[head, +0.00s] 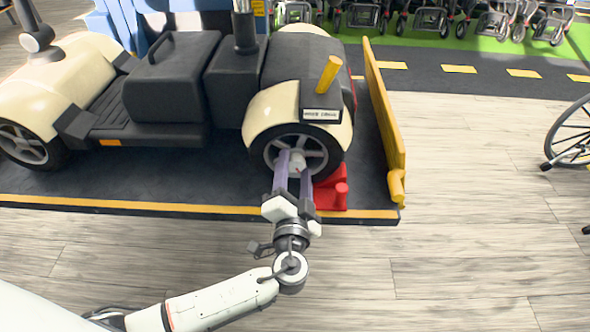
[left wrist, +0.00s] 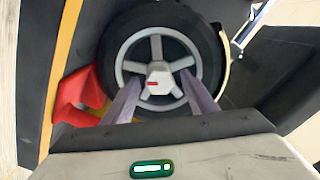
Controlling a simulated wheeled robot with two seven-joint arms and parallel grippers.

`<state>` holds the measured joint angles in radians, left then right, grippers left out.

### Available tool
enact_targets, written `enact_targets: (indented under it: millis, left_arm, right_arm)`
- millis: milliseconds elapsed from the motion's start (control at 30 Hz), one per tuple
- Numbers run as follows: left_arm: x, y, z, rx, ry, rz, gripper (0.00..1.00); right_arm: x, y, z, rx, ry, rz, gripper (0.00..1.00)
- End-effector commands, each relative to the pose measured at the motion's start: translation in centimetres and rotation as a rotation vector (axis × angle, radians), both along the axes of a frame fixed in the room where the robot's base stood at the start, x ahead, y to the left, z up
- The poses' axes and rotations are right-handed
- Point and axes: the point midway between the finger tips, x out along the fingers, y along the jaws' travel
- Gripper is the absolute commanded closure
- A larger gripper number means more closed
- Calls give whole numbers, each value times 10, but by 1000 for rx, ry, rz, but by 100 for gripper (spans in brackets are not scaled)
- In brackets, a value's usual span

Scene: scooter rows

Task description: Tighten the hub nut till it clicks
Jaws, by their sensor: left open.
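The hub nut (left wrist: 160,78) is a pale grey knob with a short red mark, at the centre of the wheel (left wrist: 122,31) in the left wrist view. In the head view the nut (head: 298,163) shows at the wheel hub under the scooter's cream fender (head: 270,106). My left gripper (head: 290,161) is open, with its two purple-grey fingers reaching toward the hub. In the left wrist view the gripper (left wrist: 160,82) has one fingertip on each side of the nut, with gaps visible. How deep the fingertips reach is unclear. My right gripper is not in view.
A red block (head: 331,190) sits against the wheel on the dark platform (head: 150,189). A yellow board (head: 383,110) stands at the platform's right end. A wheelchair wheel (head: 572,132) shows at far right. The wood floor (head: 470,240) between is clear.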

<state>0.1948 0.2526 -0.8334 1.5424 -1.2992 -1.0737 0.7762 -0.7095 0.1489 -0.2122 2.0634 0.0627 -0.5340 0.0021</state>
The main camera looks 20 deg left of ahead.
Motion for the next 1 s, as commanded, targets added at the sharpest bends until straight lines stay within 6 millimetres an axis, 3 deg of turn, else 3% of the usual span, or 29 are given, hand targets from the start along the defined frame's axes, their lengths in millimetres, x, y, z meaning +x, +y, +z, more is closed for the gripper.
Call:
enact_targets:
  millis: [200,467,767,1000]
  left_arm:
    - [0,0,0,0,0,0,48]
    - [0,0,0,0,0,0,89]
    - [0,0,0,37,11,1,89]
    - [-1,0,0,169,49,-1,89]
  right_arm:
    - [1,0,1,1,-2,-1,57]
    - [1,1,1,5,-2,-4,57]
    - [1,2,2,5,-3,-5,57]
    - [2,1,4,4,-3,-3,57]
